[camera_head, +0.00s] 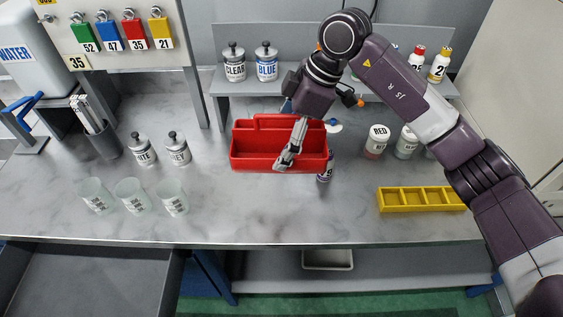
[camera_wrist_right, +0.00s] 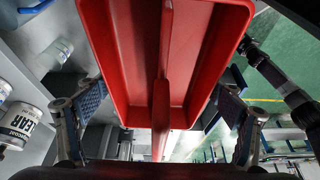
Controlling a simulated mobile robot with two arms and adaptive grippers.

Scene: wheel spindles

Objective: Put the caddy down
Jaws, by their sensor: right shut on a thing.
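The red caddy (camera_head: 252,157) is a two-sided tray with a raised middle divider, upright at the middle of the marble counter (camera_head: 245,215). Whether its base touches the counter or hangs just above it I cannot tell. My right gripper (camera_head: 287,158) reaches down over the caddy's right half and is shut on the caddy. In the right wrist view the caddy (camera_wrist_right: 215,60) fills the upper middle, with its divider running toward the palm and one finger of my right gripper (camera_wrist_right: 160,108) on each side. The compartments look empty where visible. My left gripper is not in view.
A yellow divided tray (camera_head: 420,200) lies to the right, near jars (camera_head: 376,143). Clear cups (camera_head: 132,196) and white canisters (camera_head: 177,149) stand left. Counter in front of the caddy is clear.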

